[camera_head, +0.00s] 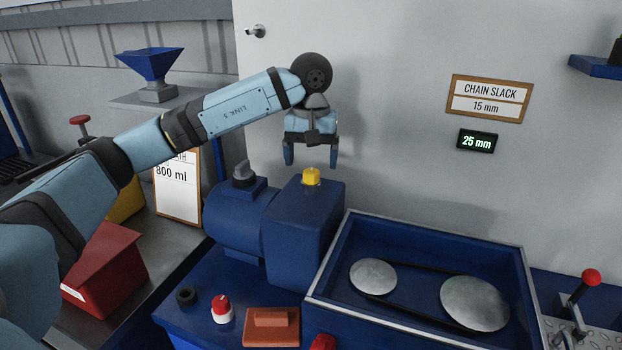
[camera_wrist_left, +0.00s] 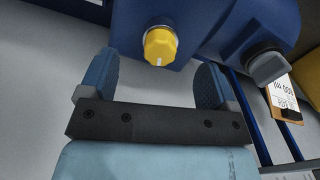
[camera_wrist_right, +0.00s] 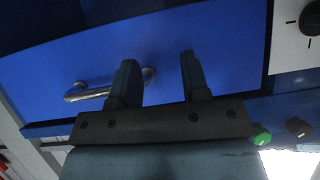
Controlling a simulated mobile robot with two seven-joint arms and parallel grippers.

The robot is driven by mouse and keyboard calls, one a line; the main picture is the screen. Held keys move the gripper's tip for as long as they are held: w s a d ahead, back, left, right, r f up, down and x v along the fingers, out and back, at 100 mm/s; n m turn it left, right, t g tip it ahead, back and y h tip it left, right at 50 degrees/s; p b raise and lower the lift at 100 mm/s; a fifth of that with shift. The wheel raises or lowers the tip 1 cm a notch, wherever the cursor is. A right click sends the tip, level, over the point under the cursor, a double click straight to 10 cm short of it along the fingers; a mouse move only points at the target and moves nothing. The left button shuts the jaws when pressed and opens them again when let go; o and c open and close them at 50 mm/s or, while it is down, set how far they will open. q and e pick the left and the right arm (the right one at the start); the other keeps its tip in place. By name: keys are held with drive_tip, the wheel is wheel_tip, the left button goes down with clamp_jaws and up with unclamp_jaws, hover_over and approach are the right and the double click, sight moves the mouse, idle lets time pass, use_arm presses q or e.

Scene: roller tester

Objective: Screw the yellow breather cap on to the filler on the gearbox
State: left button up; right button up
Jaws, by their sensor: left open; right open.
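The yellow breather cap (camera_head: 311,176) sits on top of the blue gearbox (camera_head: 305,222) in the head view. A pale ring shows under it, and I cannot tell how far it is screwed on. My left gripper (camera_head: 311,158) is open and empty, pointing down above the cap. In the left wrist view the cap (camera_wrist_left: 160,46) shows beyond the two open fingers (camera_wrist_left: 155,82), apart from them, with a white mark on its face. My right gripper (camera_wrist_right: 156,75) is open and empty in front of a blue panel, out of the head view.
A metal handle (camera_wrist_right: 90,95) is near my right gripper.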

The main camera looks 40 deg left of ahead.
use_arm(q)
drive_tip(key=n, duration=0.4)
drive_tip(key=shift+f+n+p, duration=0.15)
drive_tip(key=shift+n+p, duration=0.25)
drive_tip(key=n, duration=0.4)
drive_tip(key=shift+p, duration=0.3)
drive_tip(key=n+p, duration=0.1)
drive_tip(key=n, duration=0.3)
drive_tip(key=shift+n, duration=0.3)
drive_tip(key=n+p, duration=0.1)
drive_tip(key=n, duration=0.6)
drive_tip(key=shift+p, duration=0.35)
drive_tip(key=n, duration=0.3)
drive_tip(key=shift+p, duration=0.4)
drive_tip(key=n, duration=0.3)
drive_tip(key=shift+n+p, duration=0.3)
drive_tip(key=shift+p, duration=0.05)
use_arm(e)
drive_tip(key=shift+s+r+g, duration=0.3)
drive_tip(key=shift+s+r, duration=0.6)
